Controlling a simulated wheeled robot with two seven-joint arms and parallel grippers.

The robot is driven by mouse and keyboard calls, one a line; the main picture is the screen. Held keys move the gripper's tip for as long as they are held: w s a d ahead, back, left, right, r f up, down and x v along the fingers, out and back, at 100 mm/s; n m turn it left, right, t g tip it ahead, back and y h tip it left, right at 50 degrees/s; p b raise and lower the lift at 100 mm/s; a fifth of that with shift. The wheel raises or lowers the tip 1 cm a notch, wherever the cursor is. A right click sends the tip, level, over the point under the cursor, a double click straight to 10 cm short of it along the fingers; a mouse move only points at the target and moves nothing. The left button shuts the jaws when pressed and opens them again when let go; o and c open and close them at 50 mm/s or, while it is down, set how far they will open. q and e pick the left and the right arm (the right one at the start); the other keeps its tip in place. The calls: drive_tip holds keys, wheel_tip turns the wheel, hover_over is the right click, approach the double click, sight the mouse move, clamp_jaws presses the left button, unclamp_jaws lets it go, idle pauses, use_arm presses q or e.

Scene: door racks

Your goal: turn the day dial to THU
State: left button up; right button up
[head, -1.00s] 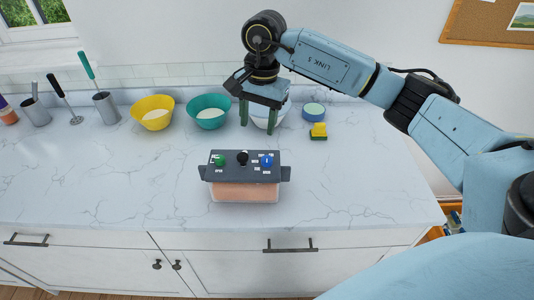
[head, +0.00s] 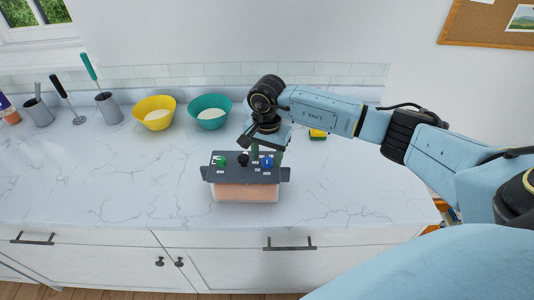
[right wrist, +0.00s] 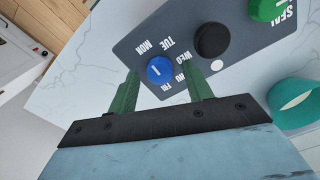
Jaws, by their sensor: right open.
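The blue day dial (head: 267,162) sits at the right end of the dark grey panel (head: 230,172) on a box on the counter. In the right wrist view the dial (right wrist: 160,70) has a white pointer mark, and MON, TUE, WED, THU and FRI labels stand around it. I cannot tell surely which label the mark points to. My right gripper (head: 266,154) is open, pointing down over the dial. In the right wrist view its green fingers (right wrist: 161,72) stand on either side of the dial, apart from it as far as I can see. My left gripper is out of view.
A black knob (right wrist: 212,40) and a green knob (head: 220,160) share the panel. A yellow bowl (head: 154,112), a teal bowl (head: 209,112) and a yellow-green sponge (head: 318,134) stand behind. The counter left of the box is clear.

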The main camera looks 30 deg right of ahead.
drive_tip(key=shift+f, duration=0.15)
drive_tip(key=shift+c, duration=0.4)
drive_tip(key=c, duration=0.9)
